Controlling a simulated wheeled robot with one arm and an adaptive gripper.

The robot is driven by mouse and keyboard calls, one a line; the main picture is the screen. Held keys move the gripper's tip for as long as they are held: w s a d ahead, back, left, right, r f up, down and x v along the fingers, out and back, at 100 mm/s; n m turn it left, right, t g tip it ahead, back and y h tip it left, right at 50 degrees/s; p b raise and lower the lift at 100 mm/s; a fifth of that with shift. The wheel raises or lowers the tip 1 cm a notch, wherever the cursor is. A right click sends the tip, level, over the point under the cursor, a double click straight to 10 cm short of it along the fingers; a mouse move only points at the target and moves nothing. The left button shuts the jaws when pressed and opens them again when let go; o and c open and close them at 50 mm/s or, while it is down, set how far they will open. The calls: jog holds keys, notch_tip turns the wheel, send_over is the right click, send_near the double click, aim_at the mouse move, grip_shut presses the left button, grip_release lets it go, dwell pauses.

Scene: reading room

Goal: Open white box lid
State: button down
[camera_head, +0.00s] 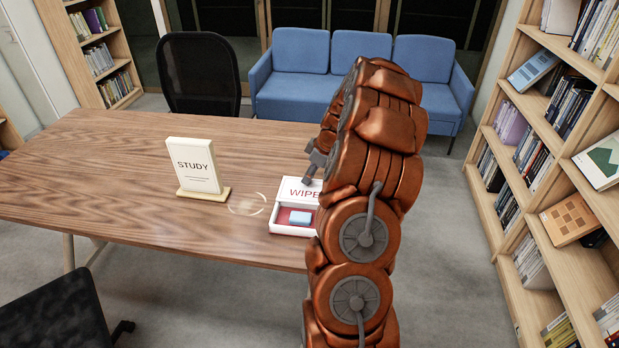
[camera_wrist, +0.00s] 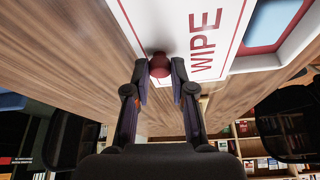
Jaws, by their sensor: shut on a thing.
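The white box (camera_head: 290,230) stands on the wooden table, partly hidden behind my arm. Its front part is uncovered, showing a red inside with a light blue item (camera_head: 301,217). The white lid (camera_head: 297,187), with a red border and "WIPE" in red, lies over the back of the box; whether it is slid or tilted is hard to tell. In the wrist view the lid (camera_wrist: 207,36) carries a round red knob (camera_wrist: 159,65) near its edge. My gripper (camera_wrist: 159,73) has its two fingers on either side of this knob, shut on it. In the head view my gripper (camera_head: 313,168) is at the lid's back right.
A cream "STUDY" sign (camera_head: 196,168) stands left of the box on the wooden table (camera_head: 100,180). A pale ring mark (camera_head: 247,204) shows between them. The table's left side is clear. A blue sofa (camera_head: 350,75), a black chair (camera_head: 198,75) and bookshelves (camera_head: 545,130) surround the table.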

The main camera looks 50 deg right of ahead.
jog(key=c, duration=1)
grip_release()
jog(key=v, duration=1.2)
